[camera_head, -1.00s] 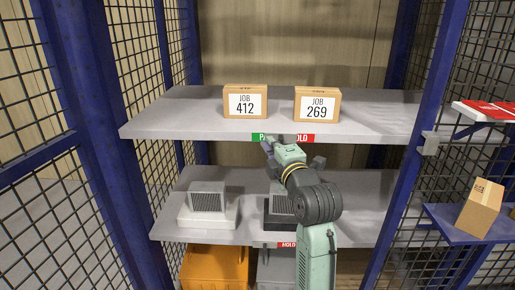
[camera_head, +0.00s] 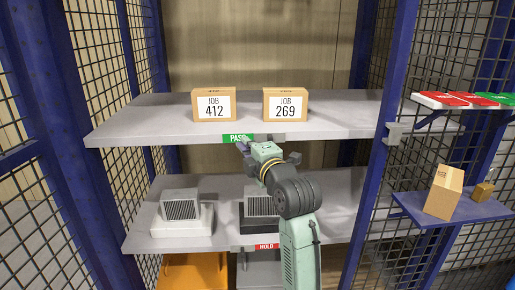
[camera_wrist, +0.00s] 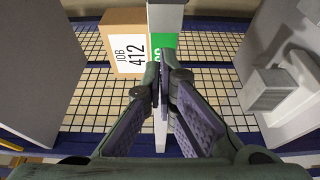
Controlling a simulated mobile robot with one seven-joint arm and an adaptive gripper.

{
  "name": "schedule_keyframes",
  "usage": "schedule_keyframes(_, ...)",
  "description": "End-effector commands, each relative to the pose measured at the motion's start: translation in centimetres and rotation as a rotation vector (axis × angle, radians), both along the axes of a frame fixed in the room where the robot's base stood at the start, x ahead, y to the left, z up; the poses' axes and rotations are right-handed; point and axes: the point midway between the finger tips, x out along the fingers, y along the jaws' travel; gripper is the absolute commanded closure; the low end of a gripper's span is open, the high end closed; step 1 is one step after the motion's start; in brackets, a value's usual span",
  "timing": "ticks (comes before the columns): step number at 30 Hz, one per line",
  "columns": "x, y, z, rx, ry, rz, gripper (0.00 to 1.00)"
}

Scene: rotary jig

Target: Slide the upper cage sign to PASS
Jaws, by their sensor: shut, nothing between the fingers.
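The upper cage sign (camera_head: 238,139) sits on the front edge of the upper shelf. Its green PASS face shows, and a grey section (camera_head: 274,137) lies to its right with no red showing. My gripper (camera_head: 243,147) is shut and empty, its tips at the lower edge of the sign. In the wrist view my gripper (camera_wrist: 160,85) points at the shelf edge, its fingers together in front of the green face (camera_wrist: 163,45) and covering part of it. I cannot tell whether the tips touch the sign.
Boxes JOB 412 (camera_head: 214,105) and JOB 269 (camera_head: 285,104) stand on the upper shelf (camera_head: 345,122). The lower shelf (camera_head: 170,239) holds grey vented units and a red HOLD sign (camera_head: 267,246). Blue posts flank the shelves. A side shelf (camera_head: 455,210) at right holds a tagged box.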

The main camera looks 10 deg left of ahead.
Motion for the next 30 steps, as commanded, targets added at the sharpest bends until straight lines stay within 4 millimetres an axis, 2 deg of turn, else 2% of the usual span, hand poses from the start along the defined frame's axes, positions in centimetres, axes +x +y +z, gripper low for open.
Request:
schedule_keyframes(1, -1.1, -1.1, -0.3, 0.003, -0.005, -0.005, 1.0)
schedule_keyframes(6, -4.5, -3.3, -0.3, 0.001, -0.004, -0.003, 1.0)
schedule_keyframes(12, -7.2, -5.1, -0.1, 0.001, -0.003, 0.0, 1.0)
schedule_keyframes(18, -8.2, -5.7, 0.0, 0.002, -0.001, 0.003, 1.0)
schedule_keyframes(27, -8.3, -5.8, 0.0, 0.001, -0.001, 0.003, 1.0)
schedule_keyframes(30, -8.5, -4.6, 0.5, 0.033, -0.006, 0.019, 1.0)
